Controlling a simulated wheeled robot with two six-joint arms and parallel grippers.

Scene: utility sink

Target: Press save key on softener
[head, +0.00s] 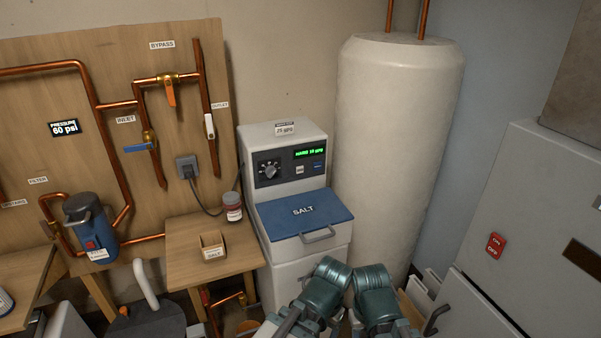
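The softener (285,132) is a grey-white cabinet with a dark control panel, standing in the middle of the head view. Its panel has a round dial (269,170), a lit green display (309,153), a pale key (299,170) and a blue key (318,165). The lettering on the keys is too small to read, so I cannot tell which is the save key. The blue salt lid (304,212) below the panel is closed. Teal joints of my two arms are at the bottom centre, below and in front of the lid, apart from the panel. No gripper fingers can be made out.
A tall pale tank (392,140) stands right of the softener. A small wooden table (190,268) at its left holds a jar (233,207) and a small box (212,245). A lid handle (318,234) sticks out. The space before the panel is clear.

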